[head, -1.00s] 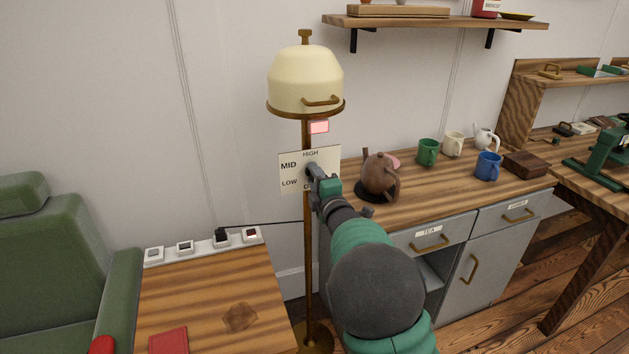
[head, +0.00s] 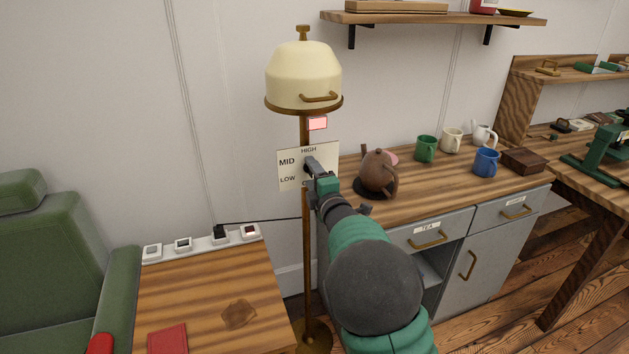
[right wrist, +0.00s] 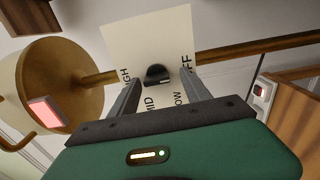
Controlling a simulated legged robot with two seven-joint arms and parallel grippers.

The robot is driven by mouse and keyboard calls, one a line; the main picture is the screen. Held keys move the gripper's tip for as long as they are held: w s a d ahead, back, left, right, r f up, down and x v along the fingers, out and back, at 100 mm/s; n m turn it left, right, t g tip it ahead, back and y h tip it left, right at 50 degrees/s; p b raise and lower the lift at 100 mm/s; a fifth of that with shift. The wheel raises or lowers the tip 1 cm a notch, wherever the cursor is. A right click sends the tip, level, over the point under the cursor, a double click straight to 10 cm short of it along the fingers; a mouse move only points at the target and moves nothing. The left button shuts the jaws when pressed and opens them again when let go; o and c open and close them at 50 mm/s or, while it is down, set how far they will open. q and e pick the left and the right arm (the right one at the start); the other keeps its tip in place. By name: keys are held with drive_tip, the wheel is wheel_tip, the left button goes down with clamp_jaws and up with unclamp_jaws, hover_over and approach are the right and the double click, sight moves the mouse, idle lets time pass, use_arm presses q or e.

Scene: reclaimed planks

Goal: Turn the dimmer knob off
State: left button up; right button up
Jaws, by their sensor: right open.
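The dimmer panel (head: 289,176) is a pale plate on the brass lamp pole, with HIGH, MID and LOW readable in the head view. My right gripper (head: 310,168) is in front of the panel and hides the knob there. In the right wrist view, the dark knob (right wrist: 157,75) sits on the panel (right wrist: 150,38), between the open fingers of my right gripper (right wrist: 159,80). I cannot tell whether a finger touches it. Part of the OFF label shows at the panel's right edge. My left gripper is not in view.
The lamp has a cream shade (head: 304,78) and a lit pinkish rectangle (head: 317,124) below it. A brown teapot (head: 378,172) and several mugs stand on the counter right of the pole. A wooden table (head: 205,290) with a power strip and a green armchair (head: 55,265) are at left.

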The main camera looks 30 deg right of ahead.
drive_tip(key=p+v, duration=0.2)
drive_tip(key=v, duration=1.4)
drive_tip(key=shift+s+a, duration=0.2)
drive_tip(key=shift+s, duration=0.1)
drive_tip(key=a+f+m+g+y, duration=0.1)
drive_tip(key=a+f+m+g, duration=0.45)
drive_tip(key=f, duration=0.45)
drive_tip(key=s+a+f+m+g+y, duration=0.3)
drive_tip(key=s+a+f+m+g, duration=0.8)
drive_tip(key=s, duration=0.5)
wheel_tip(320, 180, up, 20)
drive_tip(key=a+t+p, duration=0.1)
drive_tip(key=p, duration=2.1)
drive_tip(key=shift+s+r+n, duration=0.2)
drive_tip(key=shift+s+n, duration=0.05)
drive_tip(key=shift+n, duration=0.2)
drive_tip(key=shift+t, duration=0.25)
